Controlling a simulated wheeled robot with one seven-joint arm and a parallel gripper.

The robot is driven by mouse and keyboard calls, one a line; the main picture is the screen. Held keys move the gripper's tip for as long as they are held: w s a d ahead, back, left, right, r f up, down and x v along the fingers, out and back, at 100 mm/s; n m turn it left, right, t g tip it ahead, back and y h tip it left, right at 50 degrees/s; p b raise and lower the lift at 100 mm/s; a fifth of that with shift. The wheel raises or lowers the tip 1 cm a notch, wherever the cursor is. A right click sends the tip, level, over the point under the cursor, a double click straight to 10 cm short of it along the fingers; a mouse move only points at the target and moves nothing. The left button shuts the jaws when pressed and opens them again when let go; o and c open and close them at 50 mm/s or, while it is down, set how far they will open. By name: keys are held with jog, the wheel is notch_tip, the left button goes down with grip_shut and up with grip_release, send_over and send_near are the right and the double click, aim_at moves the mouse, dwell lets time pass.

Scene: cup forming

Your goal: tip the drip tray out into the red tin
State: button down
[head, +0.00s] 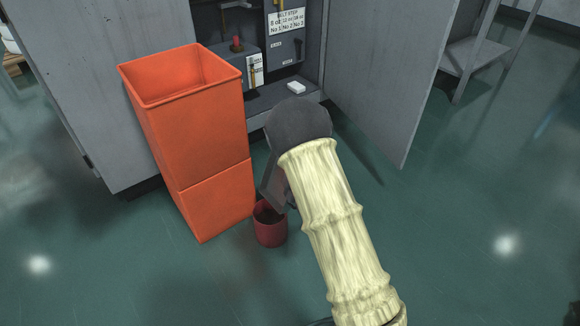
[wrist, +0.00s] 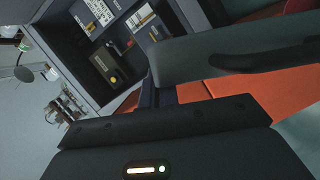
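The red tin (head: 270,228) stands upright on the floor, to the right of the foot of the orange bin. Its red rim also shows at the top right corner of the wrist view (wrist: 301,5). The grey drip tray (wrist: 185,62) is close in front of my gripper (wrist: 162,95), with a dark patch along its face. In the head view the tray (head: 269,187) hangs steeply tilted, its low end just above the tin's mouth. My gripper appears shut on the tray; its fingertips are mostly hidden. Whether anything is pouring cannot be told.
A tall orange bin (head: 195,130) stands close to the left of the tin and tray. Behind is an open grey machine cabinet (head: 290,90), with its door (head: 385,75) swung out to the right. A grey stand (head: 470,55) is at the back right. Green floor at right is clear.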

dwell(0.4)
jog(key=r+p, duration=0.1)
jog(key=p, duration=0.1)
jog(key=shift+d+r+p, duration=0.2)
jog(key=shift+d+p, duration=0.2)
jog(key=s+d+r+m+h+p, duration=0.3)
jog(key=d+r+p, duration=0.5)
jog(key=p, duration=1.6)
jog(key=shift+s+d+r+t+h, duration=0.4)
jog(key=shift+s+d+h, duration=0.3)
jog(key=shift+d, duration=0.4)
